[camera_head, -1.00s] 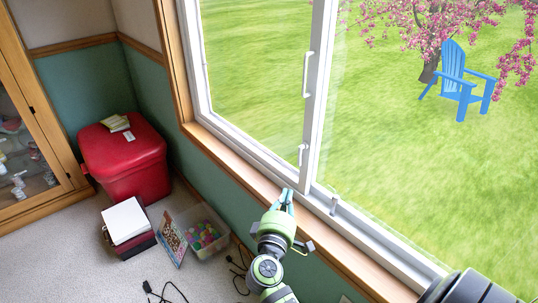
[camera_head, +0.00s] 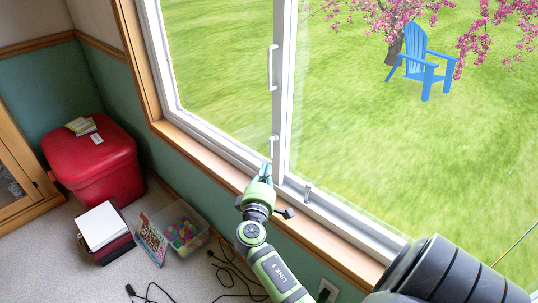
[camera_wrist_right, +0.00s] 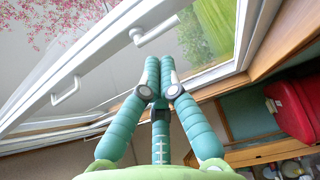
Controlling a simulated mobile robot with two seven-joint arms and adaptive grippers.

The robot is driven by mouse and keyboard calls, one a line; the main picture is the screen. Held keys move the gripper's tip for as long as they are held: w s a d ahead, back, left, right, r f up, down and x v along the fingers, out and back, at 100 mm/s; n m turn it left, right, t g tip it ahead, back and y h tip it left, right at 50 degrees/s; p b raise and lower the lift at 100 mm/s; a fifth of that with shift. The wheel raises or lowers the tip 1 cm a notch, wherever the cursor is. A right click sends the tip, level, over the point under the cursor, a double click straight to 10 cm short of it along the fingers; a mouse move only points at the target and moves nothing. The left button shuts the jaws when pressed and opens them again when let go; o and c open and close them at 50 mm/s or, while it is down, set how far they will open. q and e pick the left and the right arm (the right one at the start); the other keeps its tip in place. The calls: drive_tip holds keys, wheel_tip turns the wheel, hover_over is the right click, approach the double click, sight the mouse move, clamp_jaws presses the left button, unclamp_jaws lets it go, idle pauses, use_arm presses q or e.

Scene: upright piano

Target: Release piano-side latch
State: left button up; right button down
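A tall window has a white frame, with a long white handle (camera_head: 271,67) on its middle post and a smaller white latch handle (camera_head: 273,143) below it. A second small white latch (camera_head: 308,192) stands on the lower rail further right. I cannot tell which one is the piano-side latch; no piano shows. My right gripper (camera_head: 266,170) is just below the smaller handle, over the sill. In the right wrist view its teal fingers (camera_wrist_right: 159,63) are brought close together with nothing seen between them. A white handle (camera_wrist_right: 155,32) lies just beyond the tips, apparently apart. My left gripper is not in view.
The wooden sill (camera_head: 212,163) runs under the window. A red bin (camera_head: 92,165), a stack with white paper (camera_head: 101,226), a book (camera_head: 152,240) and a clear tub of coloured balls (camera_head: 184,232) stand on the carpet at left. Black cables (camera_head: 235,270) lie near the wall.

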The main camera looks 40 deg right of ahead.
sight(271, 150)
drive_tip(key=x, duration=0.7)
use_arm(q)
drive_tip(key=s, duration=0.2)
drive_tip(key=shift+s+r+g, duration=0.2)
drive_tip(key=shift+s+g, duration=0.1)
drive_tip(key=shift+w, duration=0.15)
